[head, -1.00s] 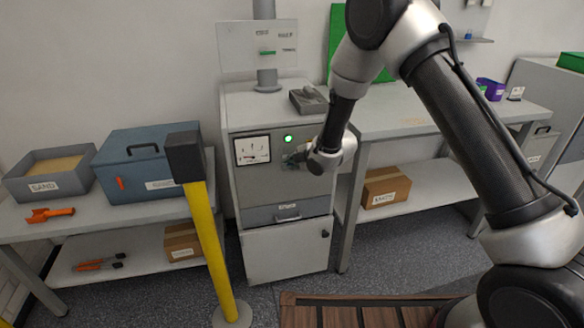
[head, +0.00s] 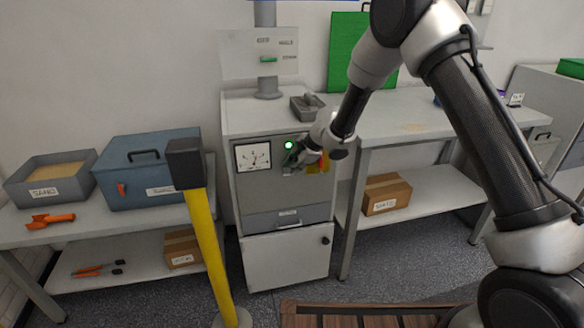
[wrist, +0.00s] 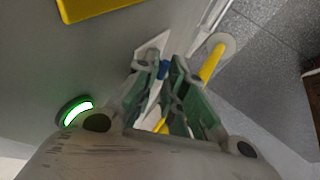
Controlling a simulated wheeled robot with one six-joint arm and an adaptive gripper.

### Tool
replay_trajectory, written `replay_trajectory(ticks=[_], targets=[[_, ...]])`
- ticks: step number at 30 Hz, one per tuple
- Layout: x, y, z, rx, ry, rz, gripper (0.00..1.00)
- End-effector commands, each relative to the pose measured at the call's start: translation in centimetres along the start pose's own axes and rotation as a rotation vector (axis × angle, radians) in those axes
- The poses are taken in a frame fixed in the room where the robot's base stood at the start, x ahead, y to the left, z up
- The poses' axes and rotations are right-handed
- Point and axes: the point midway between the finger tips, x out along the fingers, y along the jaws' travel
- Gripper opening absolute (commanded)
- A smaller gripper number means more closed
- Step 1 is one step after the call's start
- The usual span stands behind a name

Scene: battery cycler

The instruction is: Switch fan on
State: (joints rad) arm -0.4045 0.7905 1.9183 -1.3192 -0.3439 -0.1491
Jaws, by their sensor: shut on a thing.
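The grey cabinet (head: 250,200) stands in the middle of the head view, with a white dial meter (head: 253,156) and a lit green lamp (head: 289,145) on its front. My gripper (head: 293,158) is at the front panel, just below and right of the lamp. In the wrist view my gripper (wrist: 165,98) is closed around a small blue part (wrist: 163,69) at a pale plate on the panel. The fingers hide most of this part, and I cannot read a label on it. The lit lamp (wrist: 77,110) shows left of the fingers. No fan is recognisable.
A yellow panel piece with red (head: 318,163) shows beside my wrist. A yellow post (head: 207,250) with a black head stands in front, left of the cabinet. A grey tray (head: 307,107) lies on the cabinet top. Benches stand on both sides.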

Motion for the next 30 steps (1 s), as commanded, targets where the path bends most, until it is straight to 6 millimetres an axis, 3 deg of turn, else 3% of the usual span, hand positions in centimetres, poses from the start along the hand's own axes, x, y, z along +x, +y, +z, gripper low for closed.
replay_trajectory(ticks=[10,11,14,24,30], targets=[[0.2,-0.4,-0.1,-0.001,0.003,-0.009,0.00],[0.2,-0.4,-0.1,-0.001,0.003,-0.009,0.15],[0.2,-0.4,-0.1,-0.001,0.003,-0.007,0.30],[-0.1,-0.1,0.0,0.000,0.001,-0.002,0.30],[-2.5,0.0,-0.1,0.000,0.001,0.000,0.30]])
